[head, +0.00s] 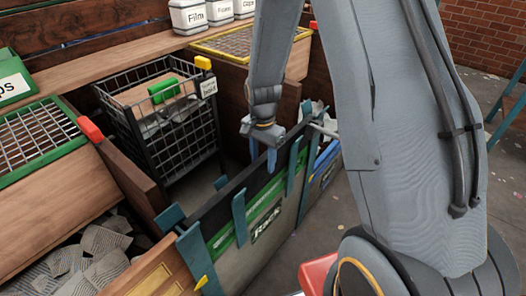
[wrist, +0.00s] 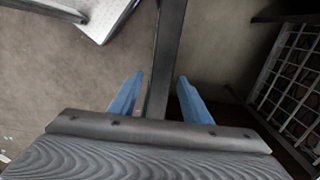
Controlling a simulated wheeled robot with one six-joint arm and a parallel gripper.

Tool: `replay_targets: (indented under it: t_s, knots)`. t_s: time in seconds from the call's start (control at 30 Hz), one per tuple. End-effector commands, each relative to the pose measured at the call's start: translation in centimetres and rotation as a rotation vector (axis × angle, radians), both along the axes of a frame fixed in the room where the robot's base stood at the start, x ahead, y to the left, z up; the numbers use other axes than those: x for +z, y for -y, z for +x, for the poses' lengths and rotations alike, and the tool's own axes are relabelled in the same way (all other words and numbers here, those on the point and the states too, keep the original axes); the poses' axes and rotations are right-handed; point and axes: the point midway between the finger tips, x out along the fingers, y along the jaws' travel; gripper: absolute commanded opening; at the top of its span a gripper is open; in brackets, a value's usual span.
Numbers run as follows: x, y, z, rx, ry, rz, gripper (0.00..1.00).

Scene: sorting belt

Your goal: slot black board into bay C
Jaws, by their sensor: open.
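A black board (head: 222,206) stands on edge among teal posts at the rack (head: 250,262), which has a green band and a "Rack" label. My gripper (head: 262,160) points down over the top of the rack. In the wrist view the open blue fingers (wrist: 160,77) lie on either side of a long dark edge (wrist: 169,55), which looks like the top of the board. The bay letters cannot be read, so I cannot tell which bay is C.
A black wire basket (head: 175,125) with a green-handled item stands left of my gripper; its mesh shows at the wrist view's right. A green-framed grate (head: 40,140) and a paper-filled bin (head: 85,262) lie farther left. A blue-fronted bin (head: 322,172) adjoins the rack.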

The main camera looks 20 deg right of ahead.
Motion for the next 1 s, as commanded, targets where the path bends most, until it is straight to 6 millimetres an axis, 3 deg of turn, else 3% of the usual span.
replay_targets:
  t_s: [0.3, 0.63, 0.9, 1.0]
  knots:
    - [-3.0, 0.0, -0.1, 0.001, -0.001, -0.001, 0.44]
    - [-3.2, 0.0, 0.0, 0.001, 0.001, 0.001, 0.44]
    - [-3.2, 0.0, 0.0, 0.001, 0.000, 0.000, 0.00]
    - [-3.2, 0.0, 0.0, 0.001, 0.000, 0.000, 0.00]
